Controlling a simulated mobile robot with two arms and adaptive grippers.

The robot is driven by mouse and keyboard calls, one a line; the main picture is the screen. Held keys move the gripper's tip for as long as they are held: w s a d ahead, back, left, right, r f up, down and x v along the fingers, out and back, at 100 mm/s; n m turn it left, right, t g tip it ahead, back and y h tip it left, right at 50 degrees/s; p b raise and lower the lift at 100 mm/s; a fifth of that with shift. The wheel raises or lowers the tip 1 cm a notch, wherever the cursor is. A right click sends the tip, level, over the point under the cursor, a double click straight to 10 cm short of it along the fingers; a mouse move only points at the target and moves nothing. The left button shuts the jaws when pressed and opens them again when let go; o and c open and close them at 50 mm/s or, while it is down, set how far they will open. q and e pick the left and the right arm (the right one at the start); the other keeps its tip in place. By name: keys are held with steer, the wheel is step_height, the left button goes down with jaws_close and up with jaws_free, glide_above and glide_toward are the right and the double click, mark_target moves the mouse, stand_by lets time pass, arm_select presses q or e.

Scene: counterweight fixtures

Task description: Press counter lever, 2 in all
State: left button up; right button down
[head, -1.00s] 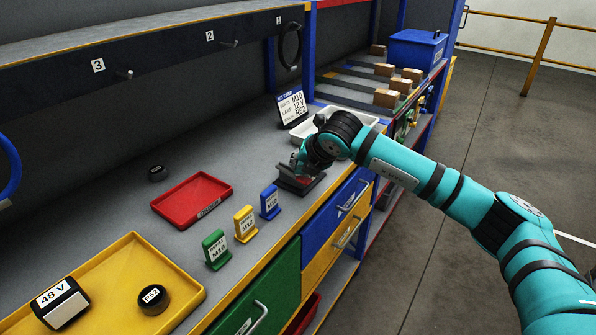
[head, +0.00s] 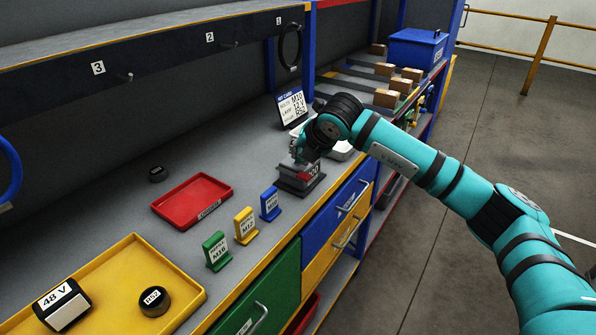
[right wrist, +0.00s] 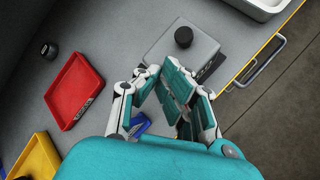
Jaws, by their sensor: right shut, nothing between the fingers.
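The counter (head: 291,184) is a small grey box on the bench near its front edge. A reddish patch and light markings that I cannot read clearly show on it. In the right wrist view the counter (right wrist: 165,50) shows a grey top with a round black knob (right wrist: 183,37). My right gripper (head: 299,157) is shut and empty, just above the counter and partly covering it. In the right wrist view its fingers (right wrist: 173,84) overlap the counter's near edge; I cannot tell whether they touch it. My left gripper is not in view.
Blue (head: 270,203), yellow (head: 245,226) and green (head: 216,251) label stands line the front edge. A red tray (head: 190,198) and a yellow tray (head: 120,262) lie to the left. A white tray (head: 341,151) and a job card (head: 292,108) stand behind the gripper.

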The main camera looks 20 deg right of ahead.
step_height(320, 180, up, 4)
steer(key=shift+w+a+f+p, duration=0.1)
steer(key=shift+f+p, duration=0.15)
steer(key=shift+p, duration=0.2)
stand_by(0.3)
